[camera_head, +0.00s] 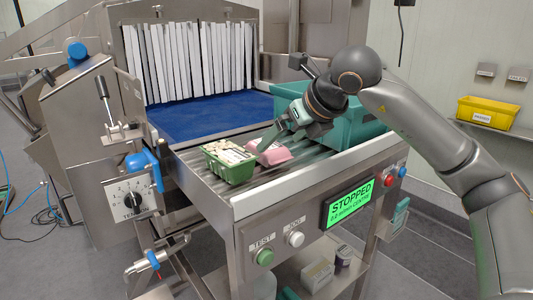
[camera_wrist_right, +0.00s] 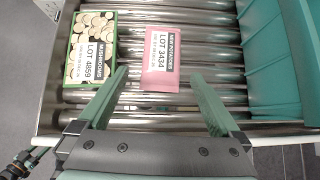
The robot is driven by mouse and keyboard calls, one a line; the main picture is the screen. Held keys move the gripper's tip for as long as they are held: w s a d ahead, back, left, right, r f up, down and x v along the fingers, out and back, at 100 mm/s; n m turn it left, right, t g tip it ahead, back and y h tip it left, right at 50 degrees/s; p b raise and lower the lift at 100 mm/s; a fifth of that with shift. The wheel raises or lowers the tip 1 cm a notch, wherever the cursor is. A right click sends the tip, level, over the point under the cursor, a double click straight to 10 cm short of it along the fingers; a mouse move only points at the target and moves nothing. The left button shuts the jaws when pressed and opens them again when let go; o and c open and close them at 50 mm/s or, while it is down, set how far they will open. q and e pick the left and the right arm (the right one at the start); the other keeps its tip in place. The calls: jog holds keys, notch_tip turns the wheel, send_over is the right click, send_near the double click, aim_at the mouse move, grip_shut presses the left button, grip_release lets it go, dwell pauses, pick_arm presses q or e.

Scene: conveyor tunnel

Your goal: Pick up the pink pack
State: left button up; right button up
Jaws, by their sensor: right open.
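The pink pack (camera_head: 274,154) lies on the metal rollers beside a green mushroom punnet. In the right wrist view the pink pack (camera_wrist_right: 160,62) shows its white label, "LOT 3434". My right gripper (camera_head: 275,137) is over the rollers at the pink pack, partly in front of it in the head view. In the wrist view the right gripper (camera_wrist_right: 159,75) is open, its two green fingers pointing towards the pack, one to each side of its near end. Nothing is held. My left gripper is not in view.
The green punnet (camera_head: 229,161), labelled "LOT 4859", sits close left of the pack. A teal crate (camera_head: 350,130) stands right of it on the rollers. A blue belt (camera_head: 215,117) leads to a strip curtain (camera_head: 190,62). The front panel display (camera_head: 349,203) reads "STOPPED".

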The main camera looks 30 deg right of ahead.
aim_at(272, 146)
jog(key=shift+w+f, duration=0.45)
jog(key=shift+w, duration=0.05)
jog(key=x, duration=0.5)
jog(key=shift+w+d+r, duration=0.1)
jog(key=shift+w+r, duration=0.15)
jog(key=shift+w, duration=0.05)
jog(key=shift+c, duration=0.2)
jog(key=c, duration=0.5)
grip_shut()
jog(key=shift+r, duration=0.1)
notch_tip(272, 146, up, 10)
jog(key=shift+p, duration=1.05)
